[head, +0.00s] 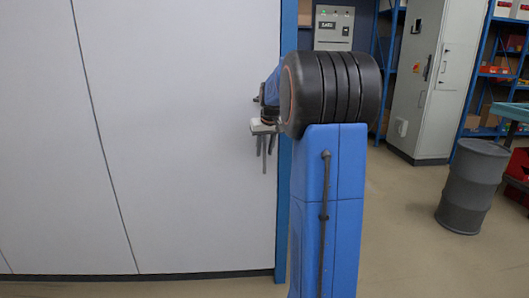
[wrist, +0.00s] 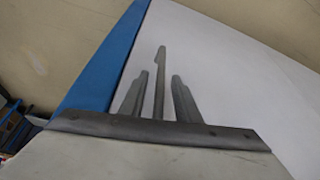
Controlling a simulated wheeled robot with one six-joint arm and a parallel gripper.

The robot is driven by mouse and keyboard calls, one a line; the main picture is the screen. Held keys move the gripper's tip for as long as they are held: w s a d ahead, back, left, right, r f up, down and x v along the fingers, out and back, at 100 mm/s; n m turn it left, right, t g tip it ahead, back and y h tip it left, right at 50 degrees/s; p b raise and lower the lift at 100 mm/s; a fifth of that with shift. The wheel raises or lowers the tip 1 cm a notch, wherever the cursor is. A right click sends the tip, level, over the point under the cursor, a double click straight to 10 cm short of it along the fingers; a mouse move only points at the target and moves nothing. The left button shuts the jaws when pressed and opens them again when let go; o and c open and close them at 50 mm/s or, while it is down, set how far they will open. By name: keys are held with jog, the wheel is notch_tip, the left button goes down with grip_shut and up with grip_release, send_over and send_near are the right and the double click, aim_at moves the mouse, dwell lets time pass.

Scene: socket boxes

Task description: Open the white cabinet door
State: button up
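A tall white cabinet (head: 420,80) stands at the back right in the head view. Its door looks closed, with a dark handle on the front and a small red and yellow switch to the left of it. My gripper (head: 265,150) is far to its left, pointing down in front of a large white wall panel, and is not touching the cabinet. In the wrist view my gripper (wrist: 159,78) has its two fingers apart, with a longer thin grey prong standing between them. I see nothing gripped. The cabinet does not show in the wrist view.
The white wall panel (head: 170,130) with a blue edge post (head: 286,120) fills the left. A grey drum (head: 474,187) stands in front of blue shelving (head: 496,70) at right. A grey control box (head: 333,27) hangs at the back. Open floor (head: 405,250) lies between.

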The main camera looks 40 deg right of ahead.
jog(key=shift+w+d+f, duration=0.1)
jog(key=shift+w+f, duration=0.05)
jog(key=shift+f, duration=0.25)
grip_shut()
